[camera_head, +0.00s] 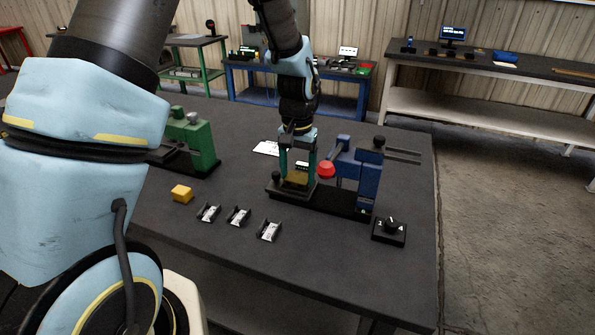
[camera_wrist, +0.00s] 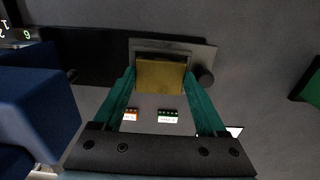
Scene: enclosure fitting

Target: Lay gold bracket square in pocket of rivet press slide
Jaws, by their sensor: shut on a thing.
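The gold bracket (camera_head: 296,179) is between the fingers of my gripper (camera_head: 298,172), over the dark slide (camera_head: 277,189) at the left end of the blue rivet press (camera_head: 361,178). In the wrist view, the teal fingers of my gripper (camera_wrist: 160,92) are shut on the two sides of the gold bracket (camera_wrist: 160,75). The bracket looks roughly square with the grey slide (camera_wrist: 196,50), its far edge near a raised bar. Whether it rests on the pocket floor or is slightly above cannot be told. Small orange and green terminal strips show between the fingers.
The press's red knob (camera_head: 325,169) is close to the right of my gripper. A green press (camera_head: 194,138) stands left. A dial box (camera_head: 389,231) sits at right.

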